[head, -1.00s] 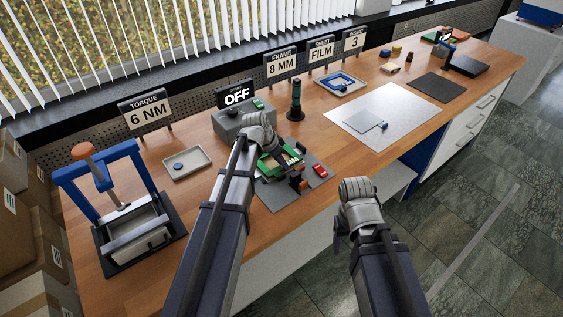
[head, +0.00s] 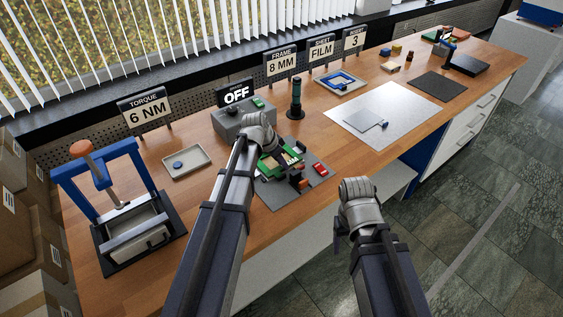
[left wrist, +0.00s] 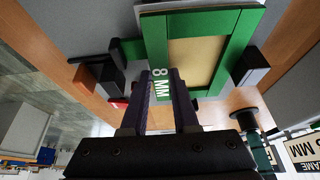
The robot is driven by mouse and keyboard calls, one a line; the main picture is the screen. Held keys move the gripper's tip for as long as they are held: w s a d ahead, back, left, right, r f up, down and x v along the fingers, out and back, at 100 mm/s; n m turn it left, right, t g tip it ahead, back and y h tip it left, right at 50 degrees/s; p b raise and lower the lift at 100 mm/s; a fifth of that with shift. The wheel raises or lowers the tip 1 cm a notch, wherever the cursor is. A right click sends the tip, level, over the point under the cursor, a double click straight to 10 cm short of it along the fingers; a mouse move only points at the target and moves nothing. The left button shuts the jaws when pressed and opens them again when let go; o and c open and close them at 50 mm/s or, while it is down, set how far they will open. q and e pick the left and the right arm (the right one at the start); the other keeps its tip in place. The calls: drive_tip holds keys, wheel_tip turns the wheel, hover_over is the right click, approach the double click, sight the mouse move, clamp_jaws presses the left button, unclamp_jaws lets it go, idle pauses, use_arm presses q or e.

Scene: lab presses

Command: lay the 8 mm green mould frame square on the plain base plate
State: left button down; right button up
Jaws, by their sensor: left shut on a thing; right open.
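The green mould frame (left wrist: 240,50), marked 8 MM, shows in the left wrist view, with a tan surface (left wrist: 192,62) inside its opening. My left gripper (left wrist: 167,78) is shut on the frame's near side, at the marking. In the head view the green frame (head: 268,164) is partly hidden by my left arm, over the grey mat (head: 270,199). I cannot tell whether it rests flat or is held just above what lies below. A pale plate edge (left wrist: 160,8) shows beside the frame; I cannot tell if it is the plain base plate. My right gripper (head: 339,237) is open and empty, off the table's front.
Dark posts (left wrist: 252,76) stand close around the frame. A red block (head: 319,170) lies on the mat's right. A grey box with an OFF sign (head: 236,95) stands behind, a blue press (head: 125,200) at left. A white sheet (head: 400,108) with a thin plate (head: 363,120) lies right.

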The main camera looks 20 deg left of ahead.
use_arm(q)
drive_tip(key=c, duration=0.6)
unclamp_jaws()
drive_tip(key=shift+r, duration=0.1)
drive_tip(key=p+v, duration=0.7)
drive_tip(key=shift+s+a+r, duration=0.1)
drive_tip(key=shift+s+r, duration=0.05)
drive_tip(key=shift+r, duration=0.2)
drive_tip(key=s+d+f+n+g+y, duration=0.1)
drive_tip(key=s+d+n+g+y, duration=0.1)
drive_tip(key=s+d, duration=0.5)
drive_tip(key=s+d+f+n+g+y, duration=0.1)
drive_tip(key=s+d+g+y, duration=0.1)
drive_tip(key=s+d, duration=0.6)
drive_tip(key=s, duration=0.6)
drive_tip(key=shift+s+n, duration=0.25)
drive_tip(key=shift+n, duration=0.15)
